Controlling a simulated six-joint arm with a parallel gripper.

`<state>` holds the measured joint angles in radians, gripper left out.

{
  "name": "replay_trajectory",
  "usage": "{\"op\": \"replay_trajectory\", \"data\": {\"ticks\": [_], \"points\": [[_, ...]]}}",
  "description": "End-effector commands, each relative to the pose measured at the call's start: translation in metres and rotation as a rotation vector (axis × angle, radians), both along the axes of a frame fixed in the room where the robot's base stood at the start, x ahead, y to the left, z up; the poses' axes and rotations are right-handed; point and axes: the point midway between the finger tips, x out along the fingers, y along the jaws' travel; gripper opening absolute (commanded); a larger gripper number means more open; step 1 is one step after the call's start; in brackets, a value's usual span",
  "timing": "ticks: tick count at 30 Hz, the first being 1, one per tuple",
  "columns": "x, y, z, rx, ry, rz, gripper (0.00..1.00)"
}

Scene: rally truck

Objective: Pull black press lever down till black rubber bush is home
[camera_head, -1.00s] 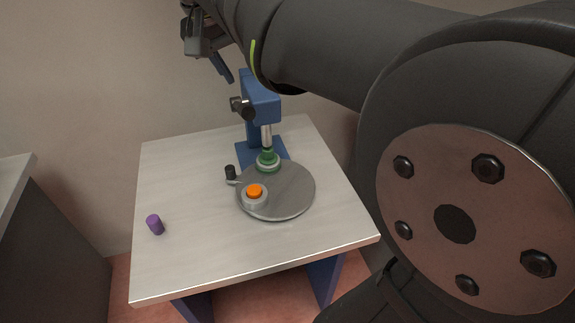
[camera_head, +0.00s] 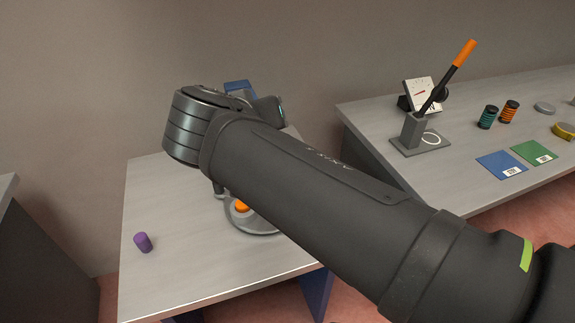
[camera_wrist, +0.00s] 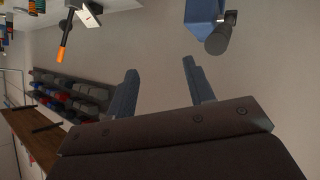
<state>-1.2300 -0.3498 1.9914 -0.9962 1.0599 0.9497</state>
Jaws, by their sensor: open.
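The blue press (camera_head: 240,87) is mostly hidden behind my arm in the head view; only its top shows. In the wrist view the blue press (camera_wrist: 204,10) is at the upper right, with a dark, round-ended cylindrical part (camera_wrist: 219,36) beside it, which looks like the black press lever or its hub. My gripper (camera_wrist: 160,66) is open and empty; its two blue-grey fingers are apart, below and left of that part, not seen touching it. I cannot make out the black rubber bush in the current frames.
A grey round plate (camera_head: 254,227) with an orange piece (camera_head: 241,206) sits on the pale table (camera_head: 185,275). A purple cylinder (camera_head: 143,242) stands at left. The right bench holds an orange-handled black rod (camera_head: 450,77), a dial gauge (camera_head: 421,94), coils and cards.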

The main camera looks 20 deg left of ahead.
Motion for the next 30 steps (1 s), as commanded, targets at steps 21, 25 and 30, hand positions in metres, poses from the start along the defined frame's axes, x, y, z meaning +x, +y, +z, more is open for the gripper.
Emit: {"op": "replay_trajectory", "data": {"ticks": [21,25,30], "points": [[-0.068,-0.025,-0.091,0.231,-0.148,0.381,0.49],[-0.078,-0.028,-0.105,0.249,-0.145,0.432,0.49],[-0.086,-0.030,-0.115,0.261,-0.140,0.469,0.49]]}}
